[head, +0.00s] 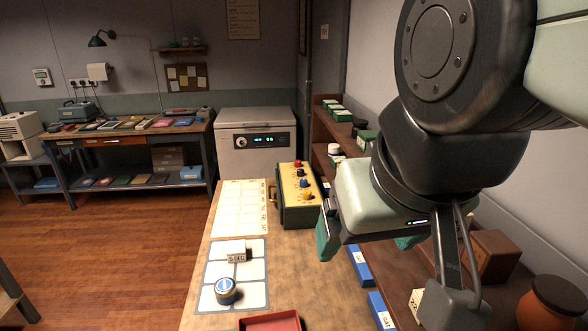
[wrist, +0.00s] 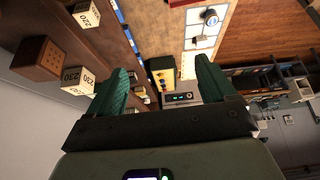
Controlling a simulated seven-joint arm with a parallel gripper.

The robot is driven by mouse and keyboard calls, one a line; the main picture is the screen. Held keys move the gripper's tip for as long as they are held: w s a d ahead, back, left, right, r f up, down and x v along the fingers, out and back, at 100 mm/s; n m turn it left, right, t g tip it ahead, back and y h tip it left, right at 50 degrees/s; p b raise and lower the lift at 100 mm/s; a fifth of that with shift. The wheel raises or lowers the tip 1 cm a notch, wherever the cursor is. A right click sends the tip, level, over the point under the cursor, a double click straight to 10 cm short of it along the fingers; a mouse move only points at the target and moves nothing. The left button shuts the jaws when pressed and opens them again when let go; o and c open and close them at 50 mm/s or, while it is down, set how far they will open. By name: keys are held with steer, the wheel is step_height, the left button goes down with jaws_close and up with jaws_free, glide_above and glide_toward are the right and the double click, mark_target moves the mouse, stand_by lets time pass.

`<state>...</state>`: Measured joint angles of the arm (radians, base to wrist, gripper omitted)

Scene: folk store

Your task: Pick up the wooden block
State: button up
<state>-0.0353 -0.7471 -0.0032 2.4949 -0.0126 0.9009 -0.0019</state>
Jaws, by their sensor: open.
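A brown wooden block (head: 490,255) rests on the brown shelf at the right, partly behind my arm in the head view. What looks like the same block (wrist: 38,58) shows at the left of the wrist view, with small dark holes in one face. My gripper (head: 365,240) is open, its green fingers apart. In the wrist view my gripper (wrist: 162,66) has nothing between its fingers. It is above the bench and shelf edge, to the left of the block in the head view and clear of it.
Pale blocks marked 220 (wrist: 76,82) stand near the wooden block. A round brown pot (head: 555,303) is at the right. Blue boxes (head: 360,265) line the shelf edge. The bench holds a yellow-fronted box (head: 298,195), a round tin (head: 226,290) and a red tray (head: 270,323).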

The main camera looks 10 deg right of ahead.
steer(key=shift+f, duration=0.1)
steer(key=n+g+h, duration=0.9)
steer(key=n+h, duration=0.6)
steer(key=h, duration=0.3)
glide_toward(479, 240)
steer(key=shift+s+d, duration=0.3)
steer(key=shift+d, duration=1.3)
steer(key=shift+s+d, duration=0.3)
steer(key=shift+d, duration=1.35)
steer(key=shift+s+d, duration=0.35)
steer(key=shift+d, duration=1.25)
steer(key=c, duration=1.2)
